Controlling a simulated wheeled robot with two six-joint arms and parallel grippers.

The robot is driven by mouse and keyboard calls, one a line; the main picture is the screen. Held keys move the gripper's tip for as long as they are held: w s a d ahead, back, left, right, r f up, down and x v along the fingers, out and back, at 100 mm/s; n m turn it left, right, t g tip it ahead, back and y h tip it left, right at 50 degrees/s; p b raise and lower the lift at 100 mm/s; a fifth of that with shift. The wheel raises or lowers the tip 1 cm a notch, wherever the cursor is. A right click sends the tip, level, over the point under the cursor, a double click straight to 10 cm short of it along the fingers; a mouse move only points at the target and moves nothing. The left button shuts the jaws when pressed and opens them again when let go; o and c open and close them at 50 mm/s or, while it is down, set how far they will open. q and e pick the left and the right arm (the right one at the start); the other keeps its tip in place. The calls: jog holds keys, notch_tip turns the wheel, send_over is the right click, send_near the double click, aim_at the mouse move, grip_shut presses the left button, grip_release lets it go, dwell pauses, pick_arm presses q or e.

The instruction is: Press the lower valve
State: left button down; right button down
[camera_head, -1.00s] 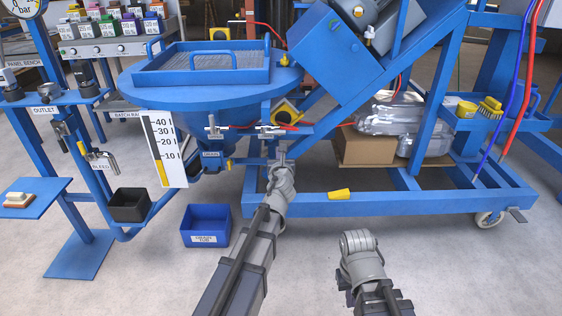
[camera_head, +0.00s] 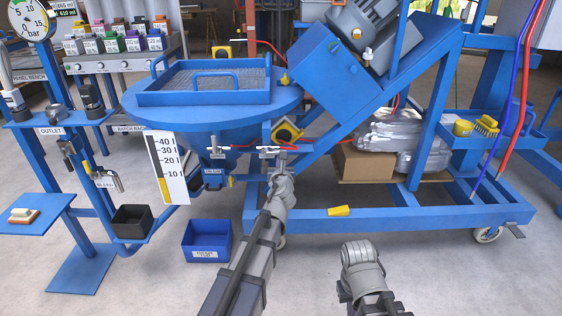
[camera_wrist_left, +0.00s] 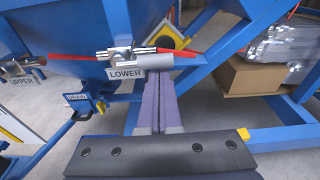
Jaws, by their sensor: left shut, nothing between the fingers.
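The lower valve (camera_wrist_left: 122,52) is a silver fitting with a red lever and a "LOWER" label (camera_wrist_left: 126,72) below it, near the top middle of the left wrist view. In the head view the lower valve (camera_head: 268,152) sits under the blue hopper, just left of my left gripper's tips. My left gripper (camera_wrist_left: 163,84) is shut and empty. Its fingers point at the area just right of the label, and I cannot tell whether they touch anything. In the head view my left gripper (camera_head: 282,160) is small. My right arm shows at the lower right, but its fingers do not.
The upper valve (camera_head: 216,152) is left of the lower one, above a drain label (camera_wrist_left: 76,98). A yellow-and-black knob (camera_head: 287,131) sits close behind the lower valve. A blue frame beam (camera_head: 400,212) runs to the right. A blue bin (camera_head: 206,240) stands on the floor.

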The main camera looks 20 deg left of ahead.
pick_arm(q)
jog(key=shift+d+r, duration=0.1)
jog(key=shift+r, duration=0.2)
notch_tip(320, 180, up, 6)
jog(key=a+n+t+h+p, duration=0.1)
jog(key=n+p, duration=0.3)
jog(key=n, duration=0.8)
jog(key=shift+s+a+h, duration=0.35)
jog(key=shift+a+h, duration=0.05)
jog(key=shift+a, duration=0.5)
jog(key=shift+s+a, duration=0.1)
jog(key=shift+a, duration=0.15)
jog(key=shift+d, duration=0.1)
dwell(0.4)
